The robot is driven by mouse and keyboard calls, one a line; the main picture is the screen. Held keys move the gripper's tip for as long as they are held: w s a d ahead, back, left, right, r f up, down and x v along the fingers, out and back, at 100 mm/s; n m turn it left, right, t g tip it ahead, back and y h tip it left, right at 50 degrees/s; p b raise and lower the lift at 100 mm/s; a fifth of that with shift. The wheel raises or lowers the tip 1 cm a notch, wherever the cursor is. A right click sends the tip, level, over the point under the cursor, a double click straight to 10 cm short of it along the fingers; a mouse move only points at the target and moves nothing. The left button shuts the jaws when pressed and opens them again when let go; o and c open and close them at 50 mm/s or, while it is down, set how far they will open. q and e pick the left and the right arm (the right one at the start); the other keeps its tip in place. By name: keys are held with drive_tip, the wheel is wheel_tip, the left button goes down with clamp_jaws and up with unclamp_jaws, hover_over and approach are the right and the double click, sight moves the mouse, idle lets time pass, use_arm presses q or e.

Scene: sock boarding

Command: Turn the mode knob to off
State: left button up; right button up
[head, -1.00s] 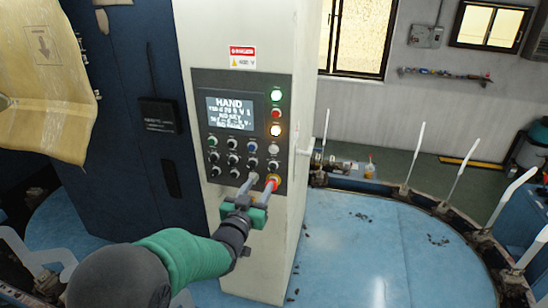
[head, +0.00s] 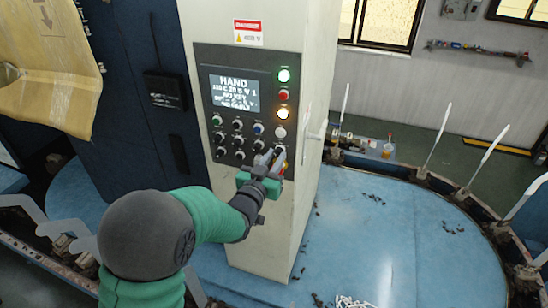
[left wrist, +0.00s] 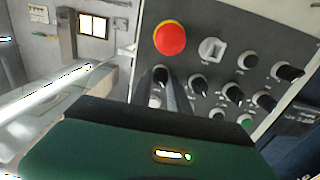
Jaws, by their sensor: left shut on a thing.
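The control panel (head: 235,80) is on a pale cabinet column, with a lit screen (head: 235,90) reading HAND. Below the screen are rows of small knobs and buttons; their labels are too small to read. My left gripper (head: 268,158) is at the panel's lower right, shut on a black knob (left wrist: 160,75) just above the red mushroom button. In the left wrist view the fingers reach this knob, and the red button (left wrist: 170,38) stands close beside it. A white selector (left wrist: 212,48) and several other black knobs show there. The gripper hides part of this corner in the head view. My right gripper is not in view.

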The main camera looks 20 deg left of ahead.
use_arm(q)
drive_tip(key=shift+d+r, duration=0.1)
drive_tip(key=shift+d, duration=0.2)
clamp_jaws()
drive_tip(key=shift+a, duration=0.4)
drive_tip(key=shift+m+b, duration=0.4)
drive_tip(key=shift+b, duration=0.3)
drive_tip(key=m+b, duration=0.3)
drive_tip(key=b, duration=0.1)
drive_tip(key=m+b, duration=0.2)
drive_tip(key=b, duration=0.2)
drive_tip(key=shift+d+m, duration=0.2)
drive_tip(key=shift+m, duration=0.2)
drive_tip(key=shift+m+b, duration=1.1)
drive_tip(key=shift+b, duration=0.1)
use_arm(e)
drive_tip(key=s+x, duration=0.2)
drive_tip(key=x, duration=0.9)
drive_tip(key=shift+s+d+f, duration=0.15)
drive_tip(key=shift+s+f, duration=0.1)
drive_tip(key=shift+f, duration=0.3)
use_arm(q)
drive_tip(key=shift+r, duration=0.1)
